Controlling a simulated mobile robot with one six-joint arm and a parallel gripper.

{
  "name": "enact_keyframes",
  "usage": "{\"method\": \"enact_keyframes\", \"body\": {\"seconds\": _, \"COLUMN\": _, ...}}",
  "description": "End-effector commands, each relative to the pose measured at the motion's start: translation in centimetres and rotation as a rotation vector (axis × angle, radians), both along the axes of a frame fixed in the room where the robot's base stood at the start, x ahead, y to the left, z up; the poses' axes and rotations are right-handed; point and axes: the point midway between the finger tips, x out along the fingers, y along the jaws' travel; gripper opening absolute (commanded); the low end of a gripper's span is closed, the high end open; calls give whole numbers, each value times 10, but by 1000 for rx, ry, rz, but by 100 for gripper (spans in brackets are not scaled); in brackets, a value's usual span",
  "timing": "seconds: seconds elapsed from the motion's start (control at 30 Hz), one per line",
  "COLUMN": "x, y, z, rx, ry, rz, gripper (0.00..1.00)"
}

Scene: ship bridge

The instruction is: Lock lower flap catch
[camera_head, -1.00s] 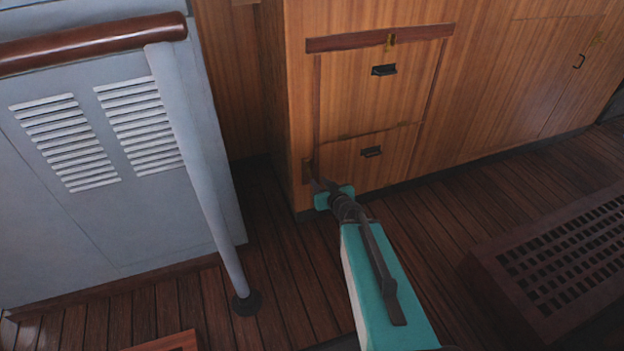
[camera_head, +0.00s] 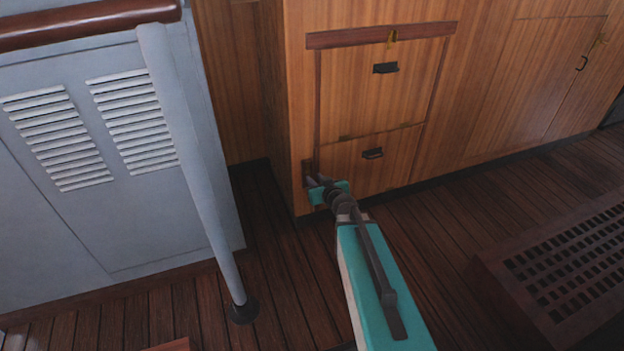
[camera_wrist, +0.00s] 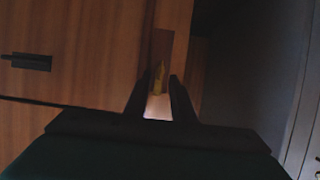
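The lower flap (camera_head: 392,170) is a wooden panel with a dark handle (camera_head: 372,153), low on the cabinet front; it looks closed. A small brass catch (camera_wrist: 159,78) stands upright on a dark wooden strip at the flap's edge in the wrist view. In the head view my gripper (camera_head: 314,182) hides the catch and covers part of the strip's lower end (camera_head: 307,168). In the wrist view my gripper (camera_wrist: 160,92) has its two dark fingers apart, one on each side of the catch. A gap shows around the catch; contact is not clear.
An upper flap (camera_head: 350,85) with a dark handle and a brass catch (camera_head: 391,37) sits above. A grey louvred panel (camera_head: 60,220) and a slanting post (camera_head: 195,160) stand left. A raised grating (camera_head: 570,265) lies right. Plank floor between is clear.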

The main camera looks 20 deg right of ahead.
Motion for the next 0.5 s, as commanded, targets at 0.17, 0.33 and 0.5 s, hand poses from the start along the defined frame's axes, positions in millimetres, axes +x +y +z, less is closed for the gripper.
{"method": "enact_keyframes", "body": {"seconds": 0.17, "x": 16, "y": 0, "z": -7, "rx": 0, "ry": 0, "rz": 1, "gripper": 23}}
{"method": "enact_keyframes", "body": {"seconds": 0.33, "x": 28, "y": 1, "z": -12, "rx": 0, "ry": 0, "rz": 1, "gripper": 23}}
{"method": "enact_keyframes", "body": {"seconds": 0.5, "x": 35, "y": 1, "z": -15, "rx": 1, "ry": 0, "rz": 1, "gripper": 23}}
